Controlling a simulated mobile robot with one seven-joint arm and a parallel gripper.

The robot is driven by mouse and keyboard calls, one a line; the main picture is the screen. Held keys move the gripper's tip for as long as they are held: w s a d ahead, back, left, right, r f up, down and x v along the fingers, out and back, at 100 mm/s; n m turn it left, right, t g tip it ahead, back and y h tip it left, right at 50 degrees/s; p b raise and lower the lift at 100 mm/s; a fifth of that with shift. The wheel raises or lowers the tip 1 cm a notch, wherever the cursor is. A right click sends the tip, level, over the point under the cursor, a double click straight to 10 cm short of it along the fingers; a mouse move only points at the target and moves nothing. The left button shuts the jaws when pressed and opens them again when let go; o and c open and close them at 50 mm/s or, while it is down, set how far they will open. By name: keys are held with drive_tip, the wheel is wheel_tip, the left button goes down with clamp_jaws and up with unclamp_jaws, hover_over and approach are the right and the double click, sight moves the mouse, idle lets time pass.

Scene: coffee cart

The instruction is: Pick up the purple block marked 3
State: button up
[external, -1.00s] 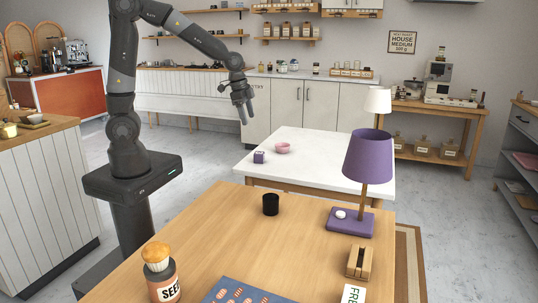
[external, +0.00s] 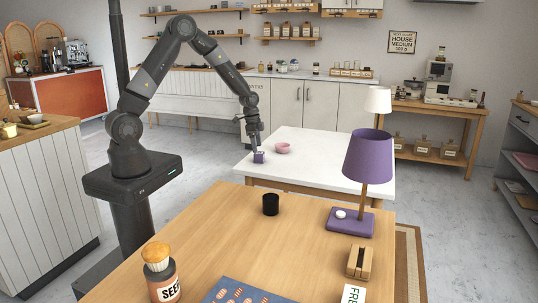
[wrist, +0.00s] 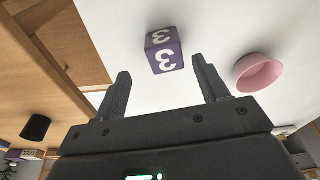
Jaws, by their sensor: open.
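The purple block marked 3 (external: 259,157) stands on the white table (external: 325,160) near its left edge. In the wrist view the block (wrist: 164,50) shows a white 3 on two faces and lies ahead of my fingertips, roughly between their lines. My gripper (external: 255,143) is just above the block in the external view, pointing down. In the wrist view my gripper (wrist: 160,78) has its two fingers spread wide with nothing between them. I cannot tell the exact gap between fingertips and block.
A pink bowl (external: 283,148) sits right of the block; it is also close to the right finger in the wrist view (wrist: 258,72). The wooden table (external: 230,225) in front holds a black cup (external: 270,204) and a purple lamp (external: 368,157).

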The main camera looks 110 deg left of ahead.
sight(259, 153)
drive_tip(key=shift+w+a+f, duration=0.15)
drive_tip(key=shift+f, duration=0.75)
drive_tip(key=shift+w+a+f, duration=0.15)
drive_tip(key=shift+f, duration=0.75)
drive_tip(key=shift+w+a+f, duration=0.15)
drive_tip(key=shift+f, duration=0.75)
drive_tip(key=shift+c, duration=0.4)
drive_tip(key=c, duration=1)
drive_tip(key=shift+r, duration=0.1)
